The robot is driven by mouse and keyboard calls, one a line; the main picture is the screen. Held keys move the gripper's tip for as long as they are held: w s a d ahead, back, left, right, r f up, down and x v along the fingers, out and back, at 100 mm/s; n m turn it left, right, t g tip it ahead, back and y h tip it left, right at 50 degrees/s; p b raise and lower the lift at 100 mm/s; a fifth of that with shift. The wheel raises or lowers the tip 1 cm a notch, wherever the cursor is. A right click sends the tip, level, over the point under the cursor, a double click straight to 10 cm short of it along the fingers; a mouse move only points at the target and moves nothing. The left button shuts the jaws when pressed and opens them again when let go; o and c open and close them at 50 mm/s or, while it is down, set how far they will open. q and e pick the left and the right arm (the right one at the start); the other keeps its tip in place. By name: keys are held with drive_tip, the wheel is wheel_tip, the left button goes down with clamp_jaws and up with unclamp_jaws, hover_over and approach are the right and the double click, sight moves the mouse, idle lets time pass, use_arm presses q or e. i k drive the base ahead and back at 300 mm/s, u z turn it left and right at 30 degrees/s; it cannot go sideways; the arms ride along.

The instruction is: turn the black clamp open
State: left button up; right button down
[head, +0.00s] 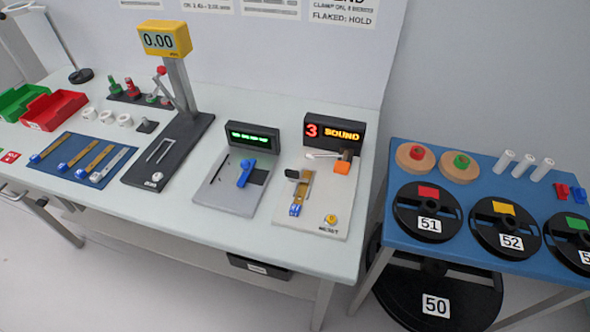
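A small black block (293,174), which looks like the black clamp, sits on the pale plate of the right-hand station (283,216). It lies at the upper left end of a tan strip (305,187), with a blue piece (295,209) at the strip's lower end. Whether the clamp is open or closed is too small to tell. A light lever (322,156) and an orange block (342,167) are just behind it, under a display (341,133) reading "3 SOUND". Neither of my grippers is in view.
A grey station with a blue lever (246,173) stands left of it. A black stand with a yellow "0.00" display (164,39) is further left. A blue table (400,238) with numbered reels stands right. The white table's front edge (200,233) is clear.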

sight(293, 175)
drive_tip(key=u, duration=1.4)
drive_tip(key=k, duration=0.45)
drive_tip(key=z, duration=0.3)
